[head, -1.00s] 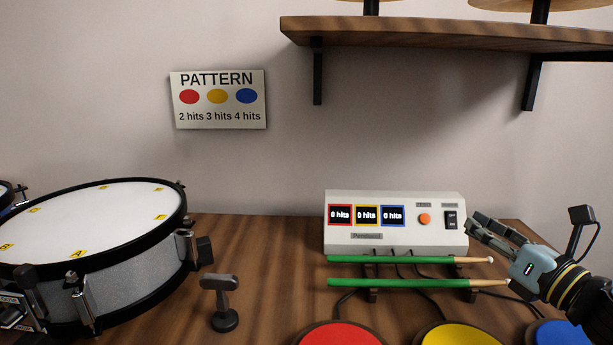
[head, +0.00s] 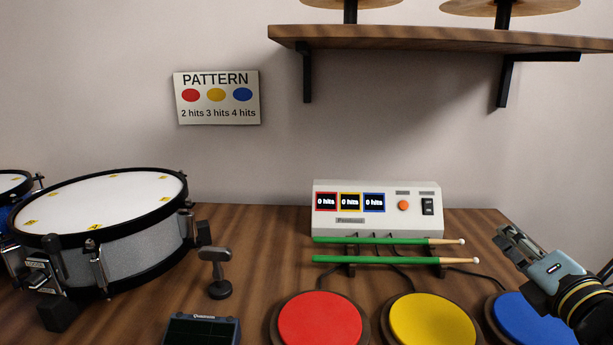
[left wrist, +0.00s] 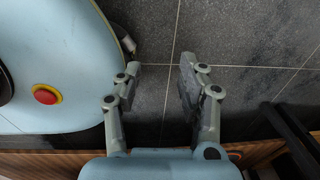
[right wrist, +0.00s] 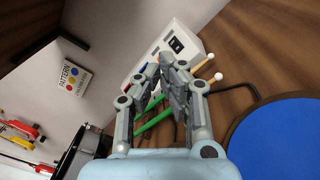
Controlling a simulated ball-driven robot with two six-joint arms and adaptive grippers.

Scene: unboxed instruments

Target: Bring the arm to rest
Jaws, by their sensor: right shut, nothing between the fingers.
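My right gripper (head: 505,238) is shut and empty. It hangs at the right of the head view, right of the white counter box (head: 377,222) and apart from it. It also shows in the right wrist view (right wrist: 170,68), its fingertips together, with the box (right wrist: 152,55) behind them. My left gripper (left wrist: 158,78) shows only in the left wrist view, its fingers apart with nothing between them, over the grey tiled floor. Two green drumsticks (head: 370,240) lie on a rack in front of the box. The box's three displays each read 0 hits.
Red (head: 320,320), yellow (head: 432,320) and blue (head: 530,320) pads lie along the front. The blue pad is near my right gripper. A snare drum (head: 110,245) stands at the left. A wooden shelf (head: 440,38) with cymbals overhangs the back right.

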